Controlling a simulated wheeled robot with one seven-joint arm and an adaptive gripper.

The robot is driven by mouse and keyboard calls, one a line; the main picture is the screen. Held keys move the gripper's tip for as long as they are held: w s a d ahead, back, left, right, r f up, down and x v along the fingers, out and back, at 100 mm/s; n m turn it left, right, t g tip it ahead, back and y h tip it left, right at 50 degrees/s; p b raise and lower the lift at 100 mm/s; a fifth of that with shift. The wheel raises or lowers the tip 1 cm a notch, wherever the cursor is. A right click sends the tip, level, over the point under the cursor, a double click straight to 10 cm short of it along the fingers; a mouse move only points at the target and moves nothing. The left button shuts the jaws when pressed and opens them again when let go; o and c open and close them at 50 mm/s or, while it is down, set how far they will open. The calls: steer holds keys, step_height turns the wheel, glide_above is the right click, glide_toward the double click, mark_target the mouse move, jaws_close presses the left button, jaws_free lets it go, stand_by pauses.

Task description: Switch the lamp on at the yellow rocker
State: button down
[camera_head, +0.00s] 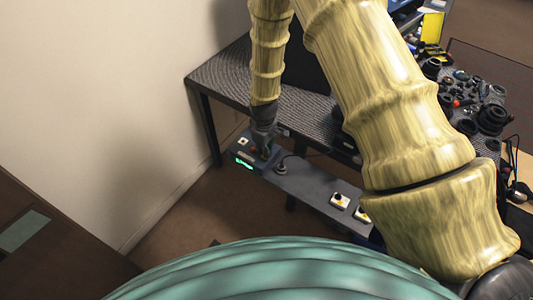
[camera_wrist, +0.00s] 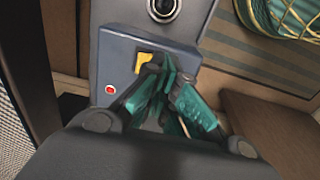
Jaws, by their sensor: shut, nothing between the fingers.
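The yellow rocker (camera_wrist: 145,62) sits on the face of a blue-grey box (camera_wrist: 118,50) in the wrist view, partly covered by my fingertips. A small red round light or button (camera_wrist: 110,89) is on the same face, below and left of the rocker. My gripper (camera_wrist: 160,72) is shut and empty, its teal fingers together, the tips at the rocker's right edge; I cannot tell if they touch it. In the head view my gripper (camera_head: 264,151) points down at the box (camera_head: 238,154), and the rocker cannot be made out there. I cannot identify the lamp.
A grey panel (camera_head: 308,189) runs right from the box, with a dark round knob (camera_head: 282,168) and a white switch unit (camera_head: 339,201). A dark patterned table (camera_head: 225,80) stands behind. Black lens parts (camera_head: 490,118) crowd the right. A pale wall (camera_head: 110,90) is at left.

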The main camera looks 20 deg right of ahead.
steer(key=shift+r+p, duration=1.85)
steer(key=shift+r, duration=1.25)
steer(key=s+d+f+m, duration=0.1)
steer(key=s+f+m, duration=0.1)
steer(key=s+f, duration=0.5)
steer(key=s+d+f+m, duration=0.1)
steer(key=s+f+m, duration=0.1)
steer(key=s, duration=0.8)
steer(key=s+d+f+m, duration=0.1)
steer(key=s+m, duration=0.3)
steer(key=s, duration=1.5)
steer(key=shift+s+d, duration=0.15)
steer(key=shift+d, duration=0.1)
